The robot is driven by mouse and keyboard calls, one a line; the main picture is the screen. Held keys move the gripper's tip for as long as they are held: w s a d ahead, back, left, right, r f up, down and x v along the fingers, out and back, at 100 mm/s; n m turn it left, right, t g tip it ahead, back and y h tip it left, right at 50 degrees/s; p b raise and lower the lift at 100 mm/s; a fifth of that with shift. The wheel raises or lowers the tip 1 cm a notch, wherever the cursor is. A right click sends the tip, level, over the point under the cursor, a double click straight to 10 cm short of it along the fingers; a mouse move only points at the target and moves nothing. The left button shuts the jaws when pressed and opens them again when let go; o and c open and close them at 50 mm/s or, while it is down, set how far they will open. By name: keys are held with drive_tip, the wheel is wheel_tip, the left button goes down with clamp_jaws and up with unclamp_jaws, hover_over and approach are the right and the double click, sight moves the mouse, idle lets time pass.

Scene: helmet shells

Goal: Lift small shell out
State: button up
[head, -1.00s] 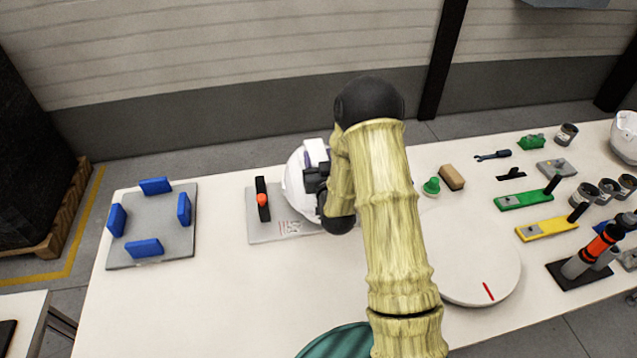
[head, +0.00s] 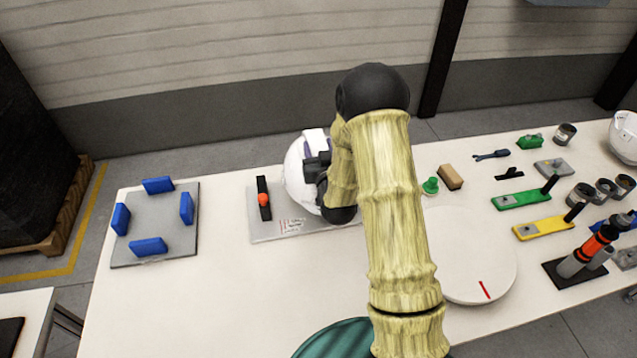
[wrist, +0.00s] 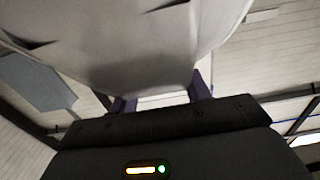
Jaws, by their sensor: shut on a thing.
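A white rounded helmet shell (head: 296,180) is above or at the grey plate (head: 268,226) left of my arm; the arm hides its right part, and I cannot tell if its underside touches the plate. My gripper (head: 315,152) is shut on the shell's edge. In the wrist view the shell's pale surface (wrist: 140,50) fills the top middle, with the purple fingers of my gripper (wrist: 160,98) at its near edge.
A red-knobbed black clamp (head: 263,199) stands left of the shell. A grey plate with blue blocks (head: 165,223) lies farther left. A white disc (head: 470,265) lies right of my arm. Another white shell (head: 625,137) and several tools stand at the right.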

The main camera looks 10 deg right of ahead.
drive_tip(key=shift+d+r+p, duration=0.1)
drive_tip(key=shift+r+p, duration=1.2)
drive_tip(key=shift+r, duration=1.5)
drive_tip(key=shift+w, duration=0.1)
